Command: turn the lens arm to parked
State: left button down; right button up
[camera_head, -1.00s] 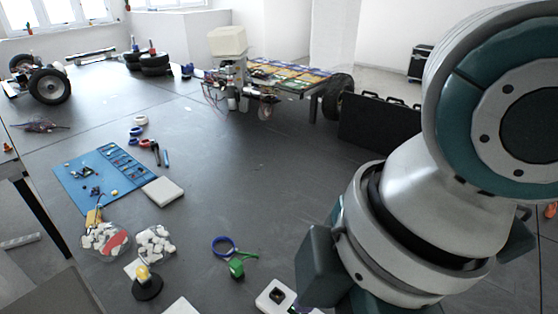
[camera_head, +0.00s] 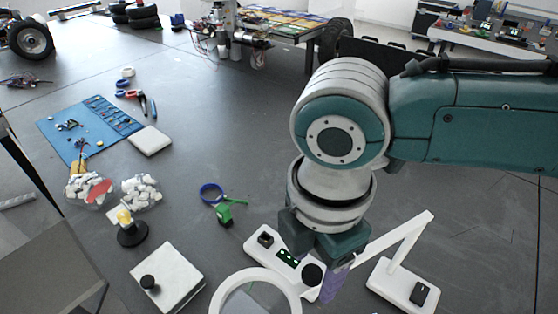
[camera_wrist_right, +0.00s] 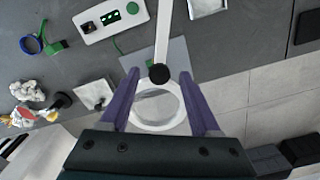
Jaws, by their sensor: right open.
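The lens arm is a white jointed arm (camera_head: 395,240) rising from a white base (camera_head: 398,288) with a black switch. Its round lens ring (camera_head: 218,300) is at the bottom edge of the head view, partly cut off. A black knob (camera_head: 312,274) sits by the ring. My right gripper (camera_head: 332,290) points down at the knob end, its purple finger showing. In the wrist view, the open purple fingers of the right gripper (camera_wrist_right: 160,74) are on either side of the black knob (camera_wrist_right: 160,75), apart from it, with the ring (camera_wrist_right: 136,108) between them. My left gripper is not in view.
A white panel with a green display (camera_head: 258,254) lies beside my gripper. A white plate with a black knob (camera_head: 185,262), a yellow bulb on a black stand (camera_head: 130,236), a blue ring (camera_head: 203,190) and a blue mat (camera_head: 65,150) are to the left.

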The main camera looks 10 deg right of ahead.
jog(key=shift+f, duration=0.3)
grip_shut()
dwell(0.4)
dwell(0.9)
